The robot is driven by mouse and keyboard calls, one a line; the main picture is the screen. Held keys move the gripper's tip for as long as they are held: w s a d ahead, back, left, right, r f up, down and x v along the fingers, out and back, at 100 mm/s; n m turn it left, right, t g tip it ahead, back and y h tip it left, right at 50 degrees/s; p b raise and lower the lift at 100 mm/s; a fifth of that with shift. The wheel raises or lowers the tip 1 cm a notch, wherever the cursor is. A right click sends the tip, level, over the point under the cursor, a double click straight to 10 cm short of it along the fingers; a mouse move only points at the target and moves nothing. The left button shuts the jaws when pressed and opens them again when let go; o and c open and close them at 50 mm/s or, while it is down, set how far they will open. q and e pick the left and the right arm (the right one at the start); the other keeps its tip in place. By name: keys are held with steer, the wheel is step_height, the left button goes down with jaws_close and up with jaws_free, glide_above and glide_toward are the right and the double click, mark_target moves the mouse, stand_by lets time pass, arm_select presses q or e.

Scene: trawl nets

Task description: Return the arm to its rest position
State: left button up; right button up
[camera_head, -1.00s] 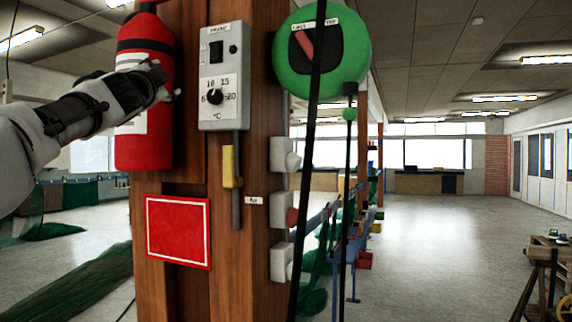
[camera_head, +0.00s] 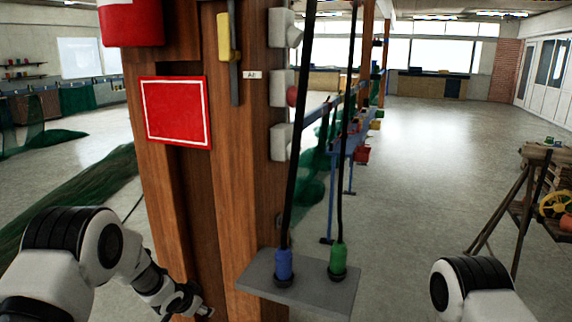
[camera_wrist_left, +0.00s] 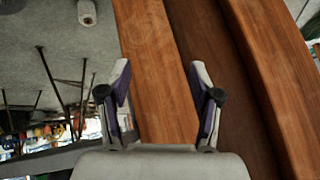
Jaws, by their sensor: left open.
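My left arm comes in from the lower left in the head view, and its gripper (camera_head: 196,308) is low beside the wooden post (camera_head: 232,190). In the left wrist view the left gripper (camera_wrist_left: 160,100) has its two fingers spread apart with nothing between them. The brown wood of the post (camera_wrist_left: 150,50) fills the space beyond the fingers. My right arm shows at the lower right of the head view as a white and black link. The right gripper is out of the frame.
A grey shelf (camera_head: 310,288) on the post holds a blue plug (camera_head: 284,264) and a green plug (camera_head: 338,260) on black cables. A wooden stand (camera_head: 530,200) is at right. Open floor lies behind.

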arm_select(q)
steer(key=s+d+f+n+g+b, duration=0.1)
steer(key=s+f+n+g, duration=0.15)
steer(key=s+f, duration=0.85)
steer(key=s+f+n+g, duration=0.1)
steer(key=s+f+g, duration=0.2)
steer(key=s+f, duration=0.8)
steer(key=s+a+r+n+g, duration=0.1)
steer(key=s+r+n, duration=0.1)
steer(key=s, duration=1)
steer(key=s+a+r+n+g+y, duration=0.1)
steer(key=s+r, duration=0.3)
steer(key=s, duration=0.8)
steer(key=shift+s+a+r+n, duration=0.2)
steer(key=shift+n, duration=0.35)
